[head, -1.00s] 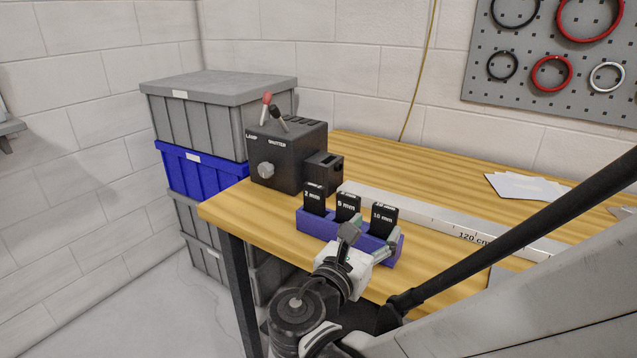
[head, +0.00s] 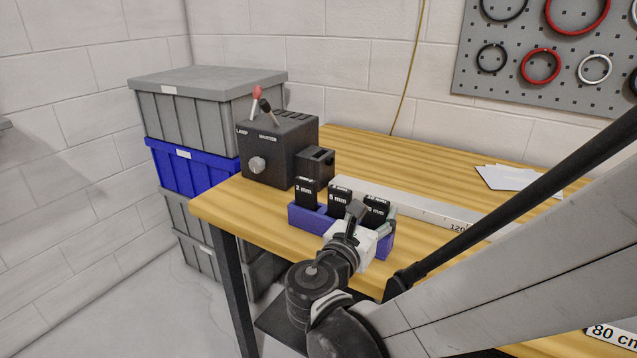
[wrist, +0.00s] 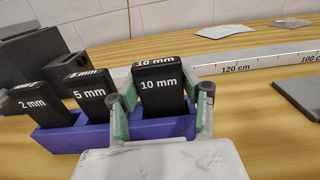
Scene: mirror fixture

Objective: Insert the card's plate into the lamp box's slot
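The black lamp box (head: 280,150) stands at the table's back left corner, with a lower block (head: 316,165) on its right side whose top has a dark opening. Black cards marked 2 mm (head: 305,192), 5 mm (head: 339,200) and 10 mm (head: 376,206) stand upright in a purple holder (head: 308,217). My gripper (wrist: 162,103) is open, with its green-padded fingers on either side of the 10 mm card (wrist: 160,85). A gap shows at the right finger; contact at the left cannot be told. The cards' lower ends are hidden in the holder.
A long white ruler (head: 425,210) lies behind the holder. White papers (head: 518,177) lie farther right. Red and black levers rise from the lamp box top. Stacked crates (head: 200,125) stand left of the table. Bare wood shows around the ruler.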

